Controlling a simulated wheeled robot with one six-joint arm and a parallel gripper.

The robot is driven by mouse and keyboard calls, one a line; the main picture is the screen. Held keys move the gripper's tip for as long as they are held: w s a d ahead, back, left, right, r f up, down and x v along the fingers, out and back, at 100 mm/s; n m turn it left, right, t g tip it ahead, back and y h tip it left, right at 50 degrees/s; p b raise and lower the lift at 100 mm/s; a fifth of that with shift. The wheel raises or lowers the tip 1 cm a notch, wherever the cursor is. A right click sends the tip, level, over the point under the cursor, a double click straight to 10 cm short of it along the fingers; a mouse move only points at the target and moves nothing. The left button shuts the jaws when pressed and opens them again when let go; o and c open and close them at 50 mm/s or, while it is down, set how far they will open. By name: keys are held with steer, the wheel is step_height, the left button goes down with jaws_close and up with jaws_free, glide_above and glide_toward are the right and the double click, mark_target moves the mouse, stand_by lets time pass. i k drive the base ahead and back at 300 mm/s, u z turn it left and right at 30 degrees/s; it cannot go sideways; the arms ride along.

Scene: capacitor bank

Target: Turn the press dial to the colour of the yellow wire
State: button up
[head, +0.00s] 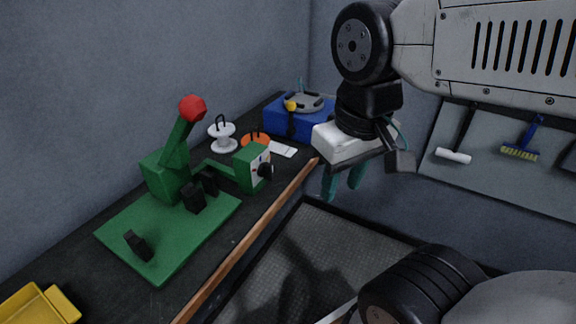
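The green press (165,175) stands on a green base plate (185,235) on the dark bench, with a lever ending in a red ball (192,109). On its right side is a small green box with a pale face, which carries the black press dial (265,170). The dial's colour marks and setting are too small to read. My gripper (345,183) hangs over the space beyond the bench's front edge, to the right of the dial and apart from it. Its two teal fingers are spread with nothing between them. I cannot make out a yellow wire.
Behind the dial are a white spool (222,135), an orange spool (256,139) and a white card (283,149). A blue box (300,117) with a grey round top and a yellow knob (290,105) stands at the back. A yellow bin (38,308) is front left. A wooden strip (245,243) edges the bench.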

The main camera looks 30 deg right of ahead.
mark_target(265, 169)
steer(key=u, duration=2.2)
steer(key=k, duration=1.15)
steer(key=z, duration=0.35)
steer(key=i, duration=0.75)
steer(key=z, duration=0.4)
